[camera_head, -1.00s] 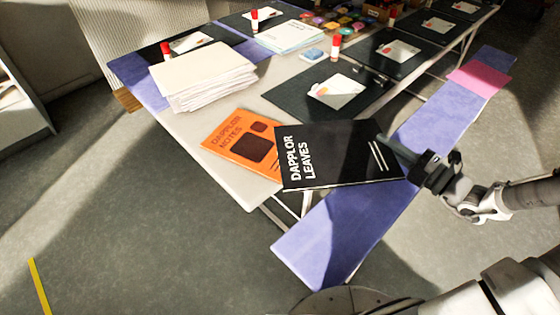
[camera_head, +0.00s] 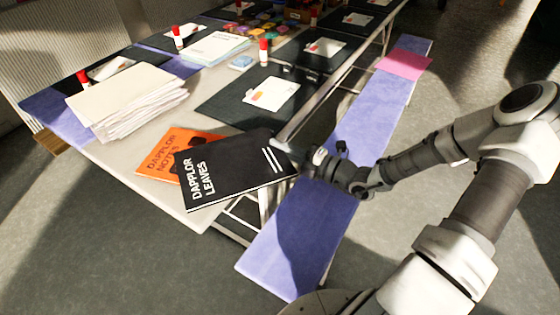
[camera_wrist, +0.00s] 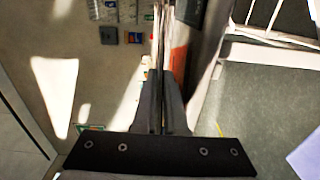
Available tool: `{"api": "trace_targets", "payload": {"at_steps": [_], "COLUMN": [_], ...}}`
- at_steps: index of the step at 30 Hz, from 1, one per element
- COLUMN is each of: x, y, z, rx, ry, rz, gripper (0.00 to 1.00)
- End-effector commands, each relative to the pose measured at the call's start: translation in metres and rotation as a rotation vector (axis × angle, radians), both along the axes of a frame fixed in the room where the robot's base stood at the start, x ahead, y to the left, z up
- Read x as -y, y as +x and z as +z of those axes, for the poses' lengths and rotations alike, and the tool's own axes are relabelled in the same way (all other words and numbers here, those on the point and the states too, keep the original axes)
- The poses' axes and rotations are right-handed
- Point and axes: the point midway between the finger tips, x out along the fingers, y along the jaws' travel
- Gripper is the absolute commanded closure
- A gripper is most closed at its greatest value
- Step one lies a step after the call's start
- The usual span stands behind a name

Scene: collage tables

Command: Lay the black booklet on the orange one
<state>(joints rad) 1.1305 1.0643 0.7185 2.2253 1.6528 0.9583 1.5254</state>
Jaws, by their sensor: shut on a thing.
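The black booklet (camera_head: 232,172), titled "Dapplor Leaves", is held by its right edge in my gripper (camera_head: 290,150). It covers part of the orange booklet (camera_head: 158,155) in the head view. The orange booklet, titled "Dapplor Notes", lies on the near end of the table. I cannot tell whether the two touch. In the wrist view my gripper's fingers (camera_wrist: 164,105) are closed together on the booklet, which shows edge-on as a thin strip; a patch of orange (camera_wrist: 179,48) shows to its right.
A stack of paper (camera_head: 125,100) stands left of the booklets. A dark mat (camera_head: 222,108) with a card lies behind them. A purple bench (camera_head: 300,235) runs along the table's right side. Glue sticks (camera_head: 263,52) stand farther back.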

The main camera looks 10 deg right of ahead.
Motion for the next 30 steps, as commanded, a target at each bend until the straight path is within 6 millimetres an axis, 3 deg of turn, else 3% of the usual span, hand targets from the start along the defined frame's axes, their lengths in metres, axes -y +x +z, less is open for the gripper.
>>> {"api": "trace_targets", "payload": {"at_steps": [8, 19, 20, 24, 30], "x": [0.001, 0.001, 0.001, 0.001, 0.001], "y": [0.000, 0.000, 0.000, 0.000, 0.000], "z": [-0.039, -0.040, -0.041, -0.041, -0.041], "rx": [0.000, 0.000, -0.001, 0.000, 0.000], "ry": [0.000, 0.000, -0.001, -0.001, -0.001], "rz": [-0.001, 0.000, 0.000, 0.000, -0.001], "gripper": [1.00, 1.00, 0.89, 0.64, 0.61]}}
